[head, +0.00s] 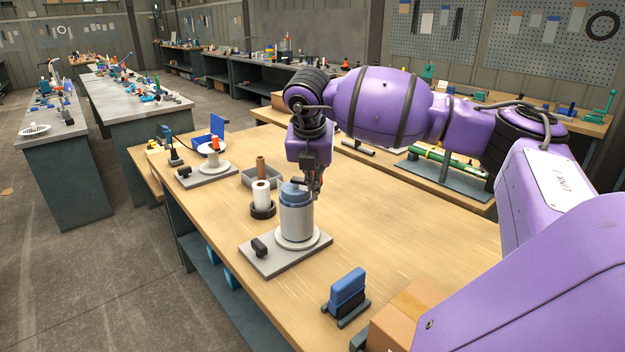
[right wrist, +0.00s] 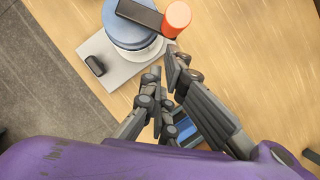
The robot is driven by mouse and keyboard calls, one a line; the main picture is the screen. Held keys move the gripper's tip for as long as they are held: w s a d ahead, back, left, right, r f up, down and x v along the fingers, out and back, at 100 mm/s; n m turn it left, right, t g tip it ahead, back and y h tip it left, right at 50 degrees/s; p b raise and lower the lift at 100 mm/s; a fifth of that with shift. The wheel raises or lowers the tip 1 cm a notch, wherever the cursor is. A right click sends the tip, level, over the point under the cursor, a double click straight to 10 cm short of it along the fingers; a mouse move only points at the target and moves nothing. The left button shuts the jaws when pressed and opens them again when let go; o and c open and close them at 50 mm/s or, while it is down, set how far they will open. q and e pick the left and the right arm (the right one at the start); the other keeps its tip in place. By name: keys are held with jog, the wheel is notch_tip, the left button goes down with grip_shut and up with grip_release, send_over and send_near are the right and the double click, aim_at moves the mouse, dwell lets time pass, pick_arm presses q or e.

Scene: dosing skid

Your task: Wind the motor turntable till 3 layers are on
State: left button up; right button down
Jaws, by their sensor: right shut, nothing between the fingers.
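A turntable on a grey base plate (head: 262,259) stands near the table's left edge. It carries an upright grey cylinder (head: 297,224) with a blue top (head: 290,190). In the right wrist view the blue round top (right wrist: 122,28) has a dark bar (right wrist: 140,13) across it, with an orange-red knob (right wrist: 176,16) at the bar's end. My right gripper (head: 314,192) is at the top of the cylinder, partly covering it. In the right wrist view its fingers (right wrist: 165,68) are shut and empty, just short of the knob. My left gripper is out of view.
A white roll (head: 261,195) in a black ring and a grey tray (head: 262,177) with a brown tube stand behind. A second turntable (head: 213,160) is further back. A blue block (head: 347,286) and a cardboard box (head: 400,312) are in front.

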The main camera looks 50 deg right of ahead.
jog(key=shift+w+d, duration=0.25)
jog(key=shift+d, duration=0.05)
jog(key=shift+s+d+n, duration=0.2)
jog(key=shift+d+n, duration=0.4)
jog(key=shift+n, duration=0.1)
